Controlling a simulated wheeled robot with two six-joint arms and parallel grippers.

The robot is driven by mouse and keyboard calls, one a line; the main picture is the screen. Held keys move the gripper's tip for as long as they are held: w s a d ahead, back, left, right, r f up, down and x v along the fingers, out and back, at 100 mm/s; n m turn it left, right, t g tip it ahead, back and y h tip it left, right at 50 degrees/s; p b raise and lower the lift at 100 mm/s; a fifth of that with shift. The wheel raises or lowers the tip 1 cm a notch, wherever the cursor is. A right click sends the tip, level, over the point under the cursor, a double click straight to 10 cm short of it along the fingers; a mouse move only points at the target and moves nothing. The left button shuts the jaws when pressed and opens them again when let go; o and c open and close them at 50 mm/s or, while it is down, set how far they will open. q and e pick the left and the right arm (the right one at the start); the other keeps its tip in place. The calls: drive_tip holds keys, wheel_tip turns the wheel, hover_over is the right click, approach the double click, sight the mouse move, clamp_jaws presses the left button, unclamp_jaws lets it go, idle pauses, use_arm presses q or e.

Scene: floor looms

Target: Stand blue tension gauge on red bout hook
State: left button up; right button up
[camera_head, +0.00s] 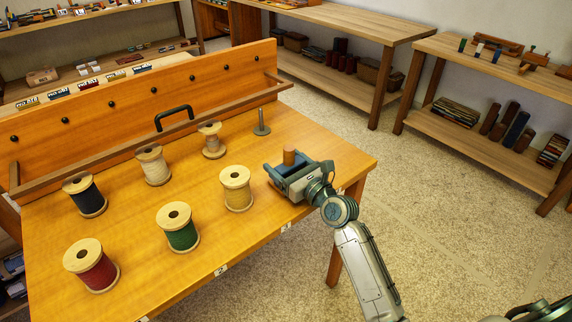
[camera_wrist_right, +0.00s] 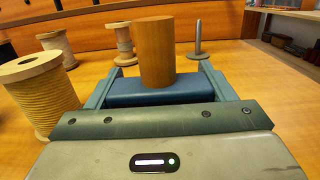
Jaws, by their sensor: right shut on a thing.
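My right gripper (camera_head: 287,163) is at the table's right end, low over the top, with its jaws on either side of a blue block (camera_wrist_right: 155,90). A brown wooden cylinder (camera_wrist_right: 156,50) stands up from this block; it also shows in the head view (camera_head: 289,157). I take block and cylinder as the blue tension gauge. Its underside is hidden, so I cannot tell whether it touches the table. A spool wound with red thread (camera_head: 97,272) stands at the table's front left. I cannot make out a red bout hook for certain. My left gripper is not in view.
Spools of yellow (camera_head: 236,192), green (camera_head: 178,233), dark blue (camera_head: 86,197) and pale thread (camera_head: 153,169) stand on the table (camera_head: 330,152). A grey peg on a round base (camera_head: 261,122) stands behind my gripper. A wooden back panel (camera_head: 120,98) bounds the far side.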

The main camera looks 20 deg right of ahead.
drive_tip(key=shift+f, duration=0.1)
drive_tip(key=o, duration=1.1)
